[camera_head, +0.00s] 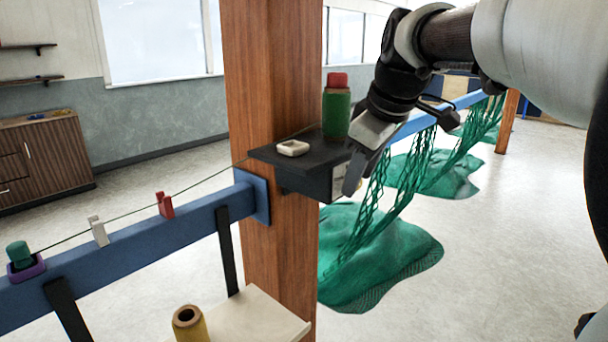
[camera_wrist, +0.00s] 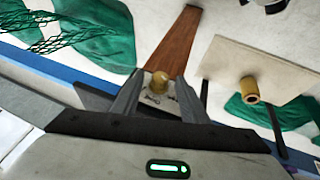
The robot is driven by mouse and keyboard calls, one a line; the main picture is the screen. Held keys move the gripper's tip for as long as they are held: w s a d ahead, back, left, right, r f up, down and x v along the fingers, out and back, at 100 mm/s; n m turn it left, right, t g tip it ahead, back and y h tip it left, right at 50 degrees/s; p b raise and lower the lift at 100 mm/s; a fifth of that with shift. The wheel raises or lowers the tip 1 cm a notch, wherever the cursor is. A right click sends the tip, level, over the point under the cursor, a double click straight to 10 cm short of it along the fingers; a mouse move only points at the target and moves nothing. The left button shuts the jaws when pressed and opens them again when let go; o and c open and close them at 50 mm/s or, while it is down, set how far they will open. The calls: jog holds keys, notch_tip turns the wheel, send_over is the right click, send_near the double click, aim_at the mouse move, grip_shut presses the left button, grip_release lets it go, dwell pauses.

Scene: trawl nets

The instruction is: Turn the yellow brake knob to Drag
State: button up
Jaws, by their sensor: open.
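The yellow brake knob (camera_wrist: 159,82) shows in the wrist view, on a pale plate with dark marks (camera_wrist: 157,100). I cannot read the marks or tell where the knob points. My gripper (camera_wrist: 157,88) is open, with one finger on each side of the knob. I cannot tell whether the fingers touch it. In the head view my gripper (camera_head: 366,160) is at the right end of a dark box-like shelf (camera_head: 285,158) on the wooden post.
A green spool (camera_head: 337,113) with a red top and a small whitish block (camera_head: 292,148) stand on the shelf, close to my gripper. The wooden post (camera_head: 272,80) carries a blue rail (camera_head: 130,250). Green nets (camera_head: 380,245) hang at the right. A yellow spool (camera_head: 188,324) stands below.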

jog(key=shift+f, duration=0.1)
grip_shut()
jog(key=shift+r+p, duration=0.2)
jog(key=shift+p, duration=0.15)
jog(key=shift+w+d+f+m+g+y+p, duration=0.1)
jog(key=shift+w+d+m+g+y+p, duration=0.3)
jog(key=shift+g+y+p, duration=1.5)
jog(key=shift+w+d+f+m+g+y+p, duration=0.2)
jog(key=shift+m+g+y+p, duration=0.5)
jog(key=shift+p, duration=2.35)
jog(key=shift+w+d+m+g+y+p, duration=0.3)
jog(key=shift+g+y+p, duration=1)
jog(key=shift+p, duration=1.15)
jog(key=shift+a+y, duration=0.1)
jog(key=shift+y, duration=0.2)
